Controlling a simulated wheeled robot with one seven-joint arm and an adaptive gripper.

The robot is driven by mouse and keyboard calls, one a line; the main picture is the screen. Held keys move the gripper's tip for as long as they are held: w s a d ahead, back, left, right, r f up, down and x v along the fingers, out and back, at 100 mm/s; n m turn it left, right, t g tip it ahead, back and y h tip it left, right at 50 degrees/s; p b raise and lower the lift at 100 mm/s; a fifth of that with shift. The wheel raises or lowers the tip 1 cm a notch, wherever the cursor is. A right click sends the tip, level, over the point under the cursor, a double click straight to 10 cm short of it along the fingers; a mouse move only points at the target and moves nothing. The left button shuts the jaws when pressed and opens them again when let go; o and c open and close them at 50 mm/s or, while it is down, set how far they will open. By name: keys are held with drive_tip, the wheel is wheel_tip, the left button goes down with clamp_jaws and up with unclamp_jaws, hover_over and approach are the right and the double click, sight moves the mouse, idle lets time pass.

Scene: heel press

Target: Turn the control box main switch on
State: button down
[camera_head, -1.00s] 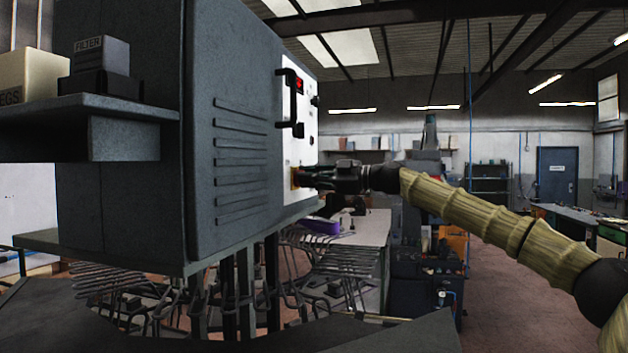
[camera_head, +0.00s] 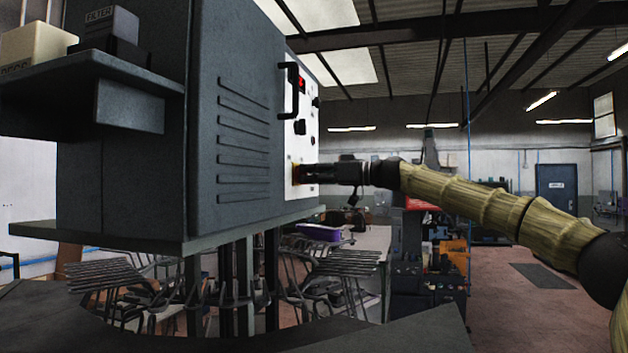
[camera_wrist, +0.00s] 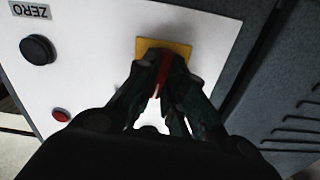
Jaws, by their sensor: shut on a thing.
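The control box (camera_head: 235,120) is a large dark grey cabinet with a white front panel (camera_head: 306,135), seen edge-on in the head view. The main switch (camera_wrist: 163,70) is a red handle on a yellow plate (camera_wrist: 150,44) in the wrist view. My gripper (camera_wrist: 168,82) is shut on the red handle, its dark fingers on both sides of it. In the head view my gripper (camera_head: 310,174) reaches the lower part of the panel from the right. The fingers hide part of the handle, and its exact angle is hard to tell.
The panel also bears a black knob (camera_wrist: 37,48) beside a ZERO label (camera_wrist: 30,9), a red button (camera_wrist: 61,115), a black door handle (camera_head: 290,90) and a red display (camera_head: 302,85). A shelf with boxes (camera_head: 112,26) juts out at left. Wire racks (camera_head: 330,270) stand below.

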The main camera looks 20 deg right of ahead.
drive_tip(key=shift+a+f+m, duration=0.1)
drive_tip(key=shift+f+m, duration=0.05)
drive_tip(key=shift+m, duration=1.7)
drive_tip(key=shift+a+f+m, duration=0.1)
drive_tip(key=shift+f+m, duration=0.05)
drive_tip(key=shift+m, duration=1.7)
drive_tip(key=c, duration=1.6)
unclamp_jaws()
drive_tip(key=shift+o, duration=0.5)
drive_tip(key=shift+w+a+r, duration=0.1)
drive_tip(key=shift+w+a, duration=0.1)
drive_tip(key=shift+a, duration=0.05)
drive_tip(key=v, duration=1.2)
drive_tip(key=shift+s+d, duration=0.1)
drive_tip(key=shift+d, duration=0.05)
